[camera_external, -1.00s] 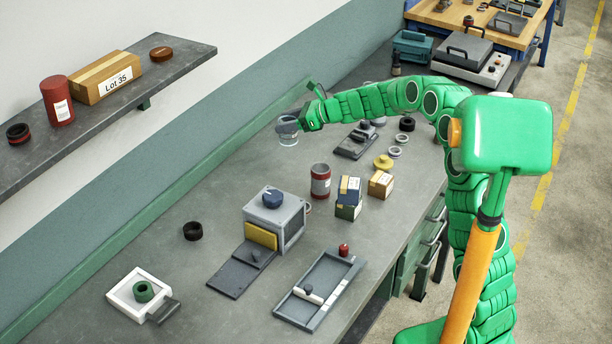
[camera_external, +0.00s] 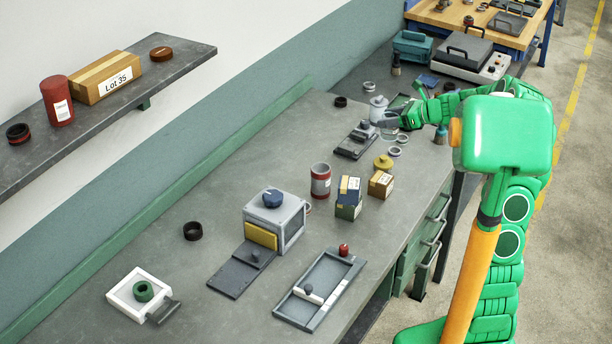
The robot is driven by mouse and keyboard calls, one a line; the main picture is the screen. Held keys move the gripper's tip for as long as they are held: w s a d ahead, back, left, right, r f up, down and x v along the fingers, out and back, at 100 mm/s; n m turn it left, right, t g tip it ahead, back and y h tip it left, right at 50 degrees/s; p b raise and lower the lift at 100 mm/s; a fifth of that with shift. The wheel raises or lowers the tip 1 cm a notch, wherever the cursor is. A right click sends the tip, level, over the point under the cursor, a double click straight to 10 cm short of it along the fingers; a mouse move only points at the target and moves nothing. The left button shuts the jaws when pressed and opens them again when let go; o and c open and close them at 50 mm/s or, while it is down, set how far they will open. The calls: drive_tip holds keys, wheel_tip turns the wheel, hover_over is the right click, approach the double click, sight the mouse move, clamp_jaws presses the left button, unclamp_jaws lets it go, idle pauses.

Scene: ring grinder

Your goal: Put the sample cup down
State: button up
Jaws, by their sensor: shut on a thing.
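The sample cup (camera_external: 389,131), a small clear grey cup, is at the far right part of the grey bench. My gripper (camera_external: 394,121) is shut on it, but the fingers are small in this view. The cup is just right of a white jar with a grey lid (camera_external: 378,108) and behind the silver rings (camera_external: 402,138). I cannot tell whether the cup touches the bench top. My forearm hides part of the bench behind the gripper.
A dark clamp-like device (camera_external: 356,140) lies left of the cup. A yellow knobbed weight (camera_external: 383,162), small boxes (camera_external: 381,184) and a red-banded can (camera_external: 320,181) stand nearer. A grey box machine (camera_external: 274,219) stands mid-bench.

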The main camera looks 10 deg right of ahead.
drive_tip(key=s+d+m+t+h, duration=0.1)
drive_tip(key=s+d, duration=0.8)
drive_tip(key=d, duration=0.4)
drive_tip(key=shift+w+d+f, duration=0.45)
drive_tip(key=shift+w+f, duration=1.85)
drive_tip(key=shift+f, duration=0.15)
drive_tip(key=shift+w+d+f, duration=0.45)
drive_tip(key=shift+w+f, duration=1.85)
drive_tip(key=shift+f, duration=0.2)
drive_tip(key=shift+w+d+f, duration=0.45)
drive_tip(key=shift+w+f, duration=1.85)
drive_tip(key=shift+f, duration=1.45)
drive_tip(key=shift+f, duration=0.15)
drive_tip(key=o, duration=1)
drive_tip(key=shift+o, duration=0.2)
